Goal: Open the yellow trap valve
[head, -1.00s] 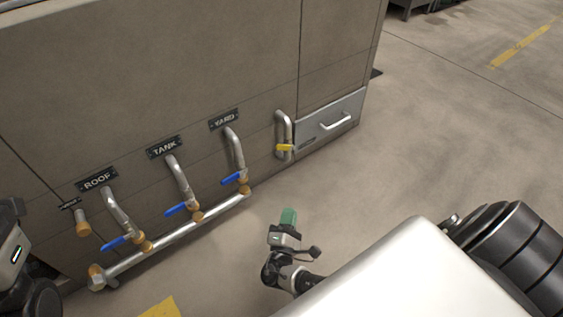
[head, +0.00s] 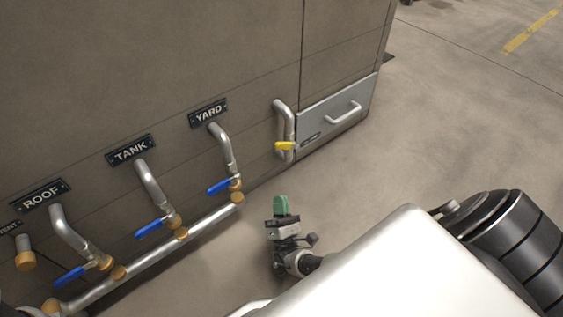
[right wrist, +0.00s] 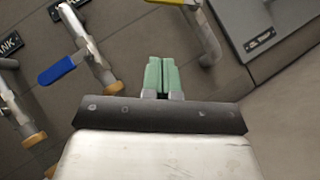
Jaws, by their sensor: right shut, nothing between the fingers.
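The yellow trap valve handle (head: 286,146) sits on a short bent grey pipe (head: 283,117) on the cabinet wall, right of the YARD pipe. The handle points left, roughly level. In the right wrist view only a bit of yellow (right wrist: 168,2) shows at the top edge, on the bent pipe (right wrist: 207,40). My right gripper (head: 281,206), with green fingertips, is below the yellow handle in the head view and apart from it. Its fingers (right wrist: 160,75) are together and hold nothing. My left gripper is not in view.
Blue-handled valves stand on the ROOF (head: 69,277), TANK (head: 149,229) and YARD (head: 219,187) pipes to the left, joined by a low silver pipe (head: 150,262). A grey drawer (head: 335,112) with a handle is right of the yellow valve. Open floor lies to the right.

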